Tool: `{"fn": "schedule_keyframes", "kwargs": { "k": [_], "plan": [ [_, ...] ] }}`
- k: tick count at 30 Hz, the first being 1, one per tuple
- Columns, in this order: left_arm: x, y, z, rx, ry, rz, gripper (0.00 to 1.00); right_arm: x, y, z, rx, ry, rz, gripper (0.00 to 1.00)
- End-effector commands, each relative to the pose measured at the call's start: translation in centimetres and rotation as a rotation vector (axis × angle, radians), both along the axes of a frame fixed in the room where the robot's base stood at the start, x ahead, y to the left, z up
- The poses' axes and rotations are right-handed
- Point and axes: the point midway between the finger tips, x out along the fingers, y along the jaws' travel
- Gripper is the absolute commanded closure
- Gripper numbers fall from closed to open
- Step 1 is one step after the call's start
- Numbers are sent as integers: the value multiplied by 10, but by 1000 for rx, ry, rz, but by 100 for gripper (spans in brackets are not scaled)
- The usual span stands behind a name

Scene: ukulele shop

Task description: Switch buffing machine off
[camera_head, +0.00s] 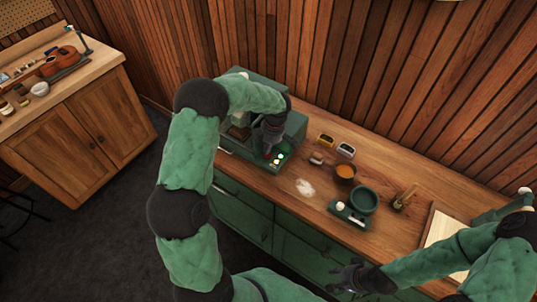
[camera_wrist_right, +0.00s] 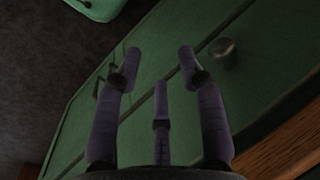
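The green buffing machine (camera_head: 297,124) stands at the left end of the wooden counter. Its front panel has a few small buttons (camera_head: 278,159), which look lit pale green and white. My left arm reaches over the machine and hides much of its middle. My left gripper (camera_head: 268,150) points down at the front of the machine, right beside the buttons. I cannot tell whether it touches one or how its fingers stand. My right gripper (camera_head: 346,277) is low in front of the green cabinet. In the right wrist view its fingers (camera_wrist_right: 160,70) are spread and empty.
On the counter (camera_head: 318,205) are a white powder patch, small trays (camera_head: 345,150), an orange-filled bowl (camera_head: 345,171), a scale with a green bowl (camera_head: 363,200) and a brush holder (camera_head: 404,198). A round cabinet knob (camera_wrist_right: 222,52) is near my right fingers. A wooden workbench (camera_head: 85,135) stands left.

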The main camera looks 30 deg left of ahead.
Motion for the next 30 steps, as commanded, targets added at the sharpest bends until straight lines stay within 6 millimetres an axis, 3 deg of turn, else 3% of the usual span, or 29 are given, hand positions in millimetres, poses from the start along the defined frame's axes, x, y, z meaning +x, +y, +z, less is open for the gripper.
{"fn": "schedule_keyframes", "kwargs": {
  "k": [30],
  "plan": [
    [0, 0, -14, 0, 0, 0, 100, 0, 0, -13, 0, 0, 0, 60]
  ]
}}
